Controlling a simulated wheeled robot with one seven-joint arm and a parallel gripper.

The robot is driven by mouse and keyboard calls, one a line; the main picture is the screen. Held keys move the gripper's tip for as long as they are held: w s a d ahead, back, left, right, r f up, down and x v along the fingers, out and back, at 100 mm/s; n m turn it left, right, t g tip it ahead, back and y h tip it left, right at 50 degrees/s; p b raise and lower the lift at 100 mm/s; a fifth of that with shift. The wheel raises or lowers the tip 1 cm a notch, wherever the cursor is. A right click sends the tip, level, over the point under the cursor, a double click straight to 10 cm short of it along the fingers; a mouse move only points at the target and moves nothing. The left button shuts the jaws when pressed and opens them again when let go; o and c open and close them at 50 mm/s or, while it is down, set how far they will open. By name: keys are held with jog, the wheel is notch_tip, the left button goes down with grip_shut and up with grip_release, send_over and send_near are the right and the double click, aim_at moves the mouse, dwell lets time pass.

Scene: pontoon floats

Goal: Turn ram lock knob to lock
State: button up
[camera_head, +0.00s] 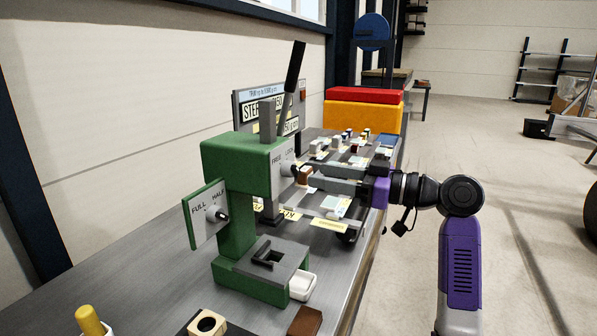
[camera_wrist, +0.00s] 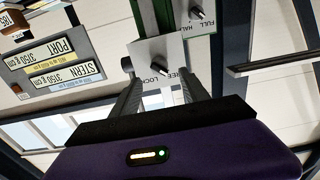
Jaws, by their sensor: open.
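The ram lock knob (camera_wrist: 160,68) is small and grey with a dark end. It sits on a pale plate (camera_wrist: 163,48) marked FREE and LOCK, which appears upside down in the wrist view. In the head view the plate (camera_head: 282,170) is on the right face of the green press (camera_head: 236,165). My gripper (camera_head: 301,174) reaches in from the right, close to the plate. In the wrist view my gripper (camera_wrist: 161,82) is open, with one finger on each side of the knob and visible gaps. I cannot tell which mark the knob points to.
A second plate with a FULL/HALF knob (camera_head: 218,214) is on the press's left side. A dark lever (camera_head: 293,66) rises above it. Small parts crowd the bench behind.

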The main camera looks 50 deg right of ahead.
aim_at(299, 171)
jog(key=p+x, duration=0.1)
jog(key=x, duration=0.5)
jog(key=shift+w, duration=0.25)
grip_shut()
